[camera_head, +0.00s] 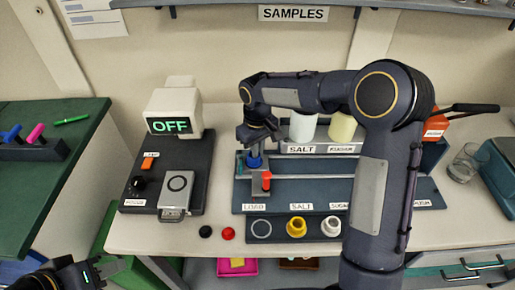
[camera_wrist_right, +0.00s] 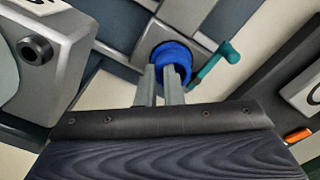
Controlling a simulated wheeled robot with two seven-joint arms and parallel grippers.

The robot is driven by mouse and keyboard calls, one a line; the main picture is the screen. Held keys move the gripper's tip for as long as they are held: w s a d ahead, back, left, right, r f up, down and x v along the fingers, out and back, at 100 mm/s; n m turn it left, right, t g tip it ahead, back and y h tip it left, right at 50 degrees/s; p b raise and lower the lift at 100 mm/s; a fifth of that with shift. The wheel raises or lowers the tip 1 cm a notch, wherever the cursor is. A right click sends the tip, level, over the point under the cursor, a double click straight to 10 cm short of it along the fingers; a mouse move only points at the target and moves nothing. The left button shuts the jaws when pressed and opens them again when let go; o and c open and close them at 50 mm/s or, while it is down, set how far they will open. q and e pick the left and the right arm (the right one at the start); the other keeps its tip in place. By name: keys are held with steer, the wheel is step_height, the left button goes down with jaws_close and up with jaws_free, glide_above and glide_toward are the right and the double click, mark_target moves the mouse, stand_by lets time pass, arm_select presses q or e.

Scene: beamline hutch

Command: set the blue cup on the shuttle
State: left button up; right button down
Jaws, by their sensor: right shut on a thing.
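The blue cup (camera_head: 255,161) is between the fingers of my right gripper (camera_head: 254,148), which is shut on it. The cup also shows in the right wrist view (camera_wrist_right: 172,55), at the tips of the two grey fingers (camera_wrist_right: 160,82). The shuttle looks to be the grey block (camera_head: 259,186) with a red knob, at the left end of the rail above the LOAD label. The cup is at the back of this block; I cannot tell whether it touches it. My left gripper (camera_head: 92,273) is at the lower left, away from the cup; its opening is unclear.
A front rack (camera_head: 320,239) holds a ring, a yellow cup (camera_head: 296,227) and a white cup (camera_head: 331,226). The device reading OFF (camera_head: 172,125) stands left of the rail. Black and red caps lie in front. A glass beaker (camera_head: 466,163) is at right.

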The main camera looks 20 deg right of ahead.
steer(key=c, duration=1.5)
jaws_free()
steer(key=shift+r, duration=0.1)
